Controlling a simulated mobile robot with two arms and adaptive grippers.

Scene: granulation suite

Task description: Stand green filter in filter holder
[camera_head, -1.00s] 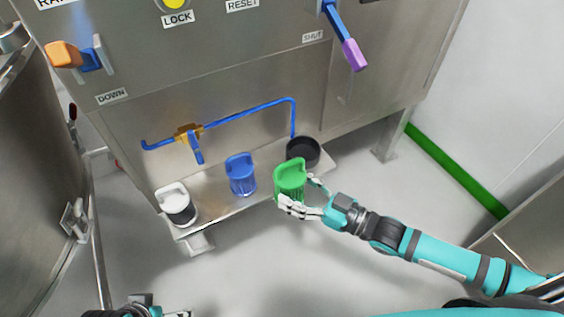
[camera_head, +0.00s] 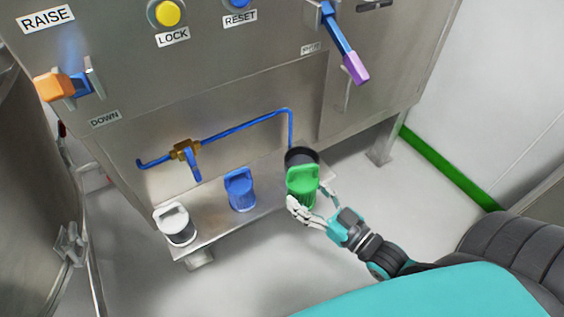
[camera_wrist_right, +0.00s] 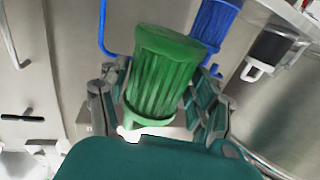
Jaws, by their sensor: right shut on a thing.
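The green filter (camera_head: 302,184), a ribbed cup with a loop handle on top, is upright in my right gripper (camera_head: 312,212). The gripper's fingers are shut around its lower part. The filter is in front of the black round filter holder (camera_head: 301,155) at the shelf's right end and hides part of it. I cannot tell whether the two touch. The right wrist view shows the green filter (camera_wrist_right: 165,78) between the fingers (camera_wrist_right: 160,110), and no holder can be made out there. My left gripper is not in view.
A blue filter (camera_head: 240,189) and a white-topped filter (camera_head: 175,223) stand on the steel shelf (camera_head: 213,228). A blue pipe (camera_head: 246,121) with a brass valve (camera_head: 185,149) runs above, bending down behind the holder. Open floor lies in front.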

